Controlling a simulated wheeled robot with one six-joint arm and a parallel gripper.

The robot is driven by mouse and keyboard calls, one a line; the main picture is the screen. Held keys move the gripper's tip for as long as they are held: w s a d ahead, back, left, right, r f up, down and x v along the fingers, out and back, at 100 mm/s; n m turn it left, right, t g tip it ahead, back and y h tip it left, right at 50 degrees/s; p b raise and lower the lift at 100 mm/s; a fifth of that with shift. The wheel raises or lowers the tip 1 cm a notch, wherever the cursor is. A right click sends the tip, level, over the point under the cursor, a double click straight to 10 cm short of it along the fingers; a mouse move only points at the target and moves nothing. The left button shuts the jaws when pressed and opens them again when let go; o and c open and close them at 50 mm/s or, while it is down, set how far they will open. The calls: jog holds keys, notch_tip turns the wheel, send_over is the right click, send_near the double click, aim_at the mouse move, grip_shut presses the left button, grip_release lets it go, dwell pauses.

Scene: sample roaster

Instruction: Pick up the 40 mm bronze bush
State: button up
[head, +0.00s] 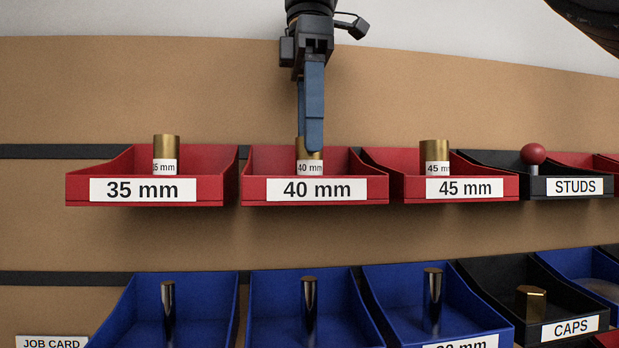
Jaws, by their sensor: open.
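The 40 mm bronze bush (309,168) stands upright in the red bin labelled 40 mm (258,188), with a white label reading 40 mm on its front. My gripper (313,150) points straight down from above, its blue fingers in line with the bush and covering much of its upper part. The jaws are open. From this view one finger largely hides the other, and I cannot tell whether the fingers are around the bush or in front of it.
A 35 mm bush (165,146) stands in the red bin to the left, a 45 mm bush (434,150) in the one to the right. A black STUDS bin (534,187) holds a red-knobbed stud (533,155). Blue bins (226,300) with dark pins sit below. The board above is clear.

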aim_at(309, 161)
notch_tip(309, 161, down, 3)
jog(key=shift+s+r, duration=0.1)
jog(key=shift+s, duration=0.05)
jog(key=shift+f+p, duration=0.3)
jog(key=shift+f, duration=0.45)
grip_shut()
